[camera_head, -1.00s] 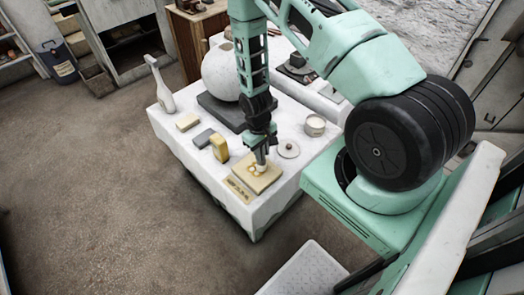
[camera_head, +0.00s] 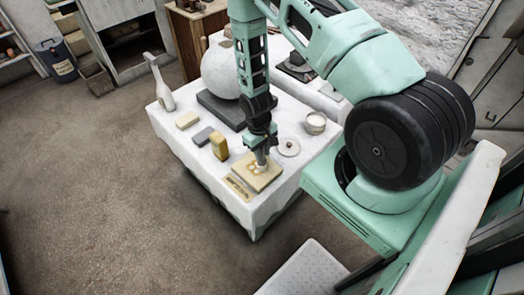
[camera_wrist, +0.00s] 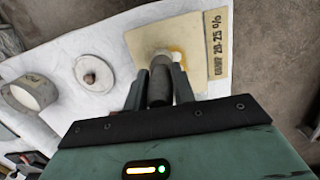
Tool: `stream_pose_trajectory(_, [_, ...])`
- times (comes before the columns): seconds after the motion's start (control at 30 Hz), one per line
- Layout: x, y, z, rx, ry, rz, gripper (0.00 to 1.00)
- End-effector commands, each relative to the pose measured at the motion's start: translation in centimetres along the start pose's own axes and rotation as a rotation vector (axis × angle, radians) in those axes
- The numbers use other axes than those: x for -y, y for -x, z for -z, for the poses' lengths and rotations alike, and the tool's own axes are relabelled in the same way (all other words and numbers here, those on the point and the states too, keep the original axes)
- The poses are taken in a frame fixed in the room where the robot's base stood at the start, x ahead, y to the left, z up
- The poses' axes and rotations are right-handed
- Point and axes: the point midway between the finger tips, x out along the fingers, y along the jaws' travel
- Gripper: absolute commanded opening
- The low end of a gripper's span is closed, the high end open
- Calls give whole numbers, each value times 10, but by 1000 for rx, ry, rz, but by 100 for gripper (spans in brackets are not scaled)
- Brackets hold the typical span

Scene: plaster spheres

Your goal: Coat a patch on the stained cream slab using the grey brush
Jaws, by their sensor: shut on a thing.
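The stained cream slab (camera_head: 244,177) lies near the front corner of the white block. In the wrist view the slab (camera_wrist: 200,80) carries a yellowish wet-looking stain and a printed label strip along one edge. My gripper (camera_head: 262,150) is above the slab, pointing down. In the wrist view my gripper (camera_wrist: 158,95) is shut on the grey brush (camera_wrist: 160,78), whose handle stands between the fingers. The brush's tip is at the stained patch of the slab; the wrist view shows a pale end there, partly hidden by the handle.
A round lid (camera_head: 289,148) and an open white pot (camera_head: 316,123) stand right of the slab. A yellow block (camera_head: 219,146), a grey block (camera_head: 202,137) and a cream block (camera_head: 187,120) lie to the left. A large white sphere (camera_head: 220,70) sits on a dark plate (camera_head: 222,112) behind.

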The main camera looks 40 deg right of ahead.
Motion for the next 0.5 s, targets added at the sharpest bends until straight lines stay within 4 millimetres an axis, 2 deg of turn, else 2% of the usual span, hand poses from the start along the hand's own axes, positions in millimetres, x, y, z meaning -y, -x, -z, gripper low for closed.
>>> stream_pose_trajectory(0.3, [-1, -1, -13, 2, 0, 0, 3])
stream_pose_trajectory(0.5, [-1, -2, -13, 0, 0, 0, 3])
